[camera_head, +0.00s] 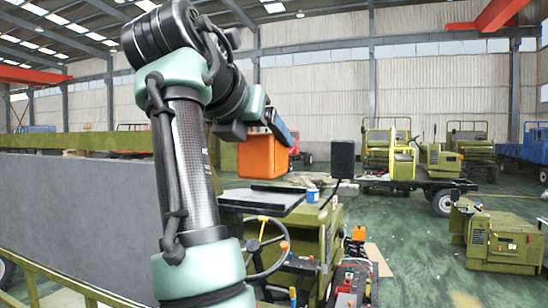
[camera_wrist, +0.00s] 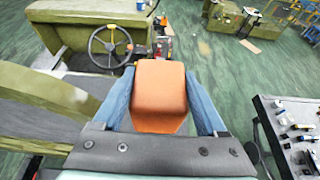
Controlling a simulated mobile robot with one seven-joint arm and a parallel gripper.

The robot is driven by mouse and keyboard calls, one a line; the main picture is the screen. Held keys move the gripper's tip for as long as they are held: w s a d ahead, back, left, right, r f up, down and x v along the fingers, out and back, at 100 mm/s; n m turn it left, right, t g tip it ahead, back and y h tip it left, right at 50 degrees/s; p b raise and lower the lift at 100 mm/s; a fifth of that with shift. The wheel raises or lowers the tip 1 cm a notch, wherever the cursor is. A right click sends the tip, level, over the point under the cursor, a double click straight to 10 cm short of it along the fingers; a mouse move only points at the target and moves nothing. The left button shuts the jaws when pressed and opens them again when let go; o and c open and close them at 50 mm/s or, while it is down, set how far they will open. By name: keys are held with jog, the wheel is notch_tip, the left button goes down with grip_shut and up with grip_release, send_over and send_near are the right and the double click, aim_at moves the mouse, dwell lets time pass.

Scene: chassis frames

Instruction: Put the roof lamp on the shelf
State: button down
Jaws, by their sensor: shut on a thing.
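The roof lamp, an orange block with rounded edges (camera_head: 262,156), is held in the air by my gripper (camera_head: 283,128). In the wrist view the lamp (camera_wrist: 160,92) sits between two blue fingers, one on each side of it. A dark flat panel (camera_head: 258,201) lies below the lamp in the head view, above the steering wheel; there is a visible gap between lamp and panel. I cannot tell for sure whether this panel is the shelf. A grey surface with small parts (camera_wrist: 275,108) stands at the right in the wrist view.
An olive vehicle with a steering wheel (camera_head: 265,248) is below my arm. A large grey panel (camera_head: 75,215) with olive rails fills the left. An upright black block (camera_head: 343,158) stands right of the lamp. Green floor (camera_head: 420,245) is open to the right, before other vehicles.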

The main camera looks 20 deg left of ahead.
aim_at(262, 158)
jog(key=shift+f+p, duration=0.4)
jog(key=shift+f, duration=1.25)
grip_release()
jog(key=shift+s+f, duration=0.1)
jog(key=shift+s, duration=0.1)
jog(key=b+v, duration=1)
jog(key=v, duration=0.1)
jog(key=shift+s+r, duration=0.25)
jog(key=shift+s, duration=0.1)
jog(key=shift+r, duration=0.1)
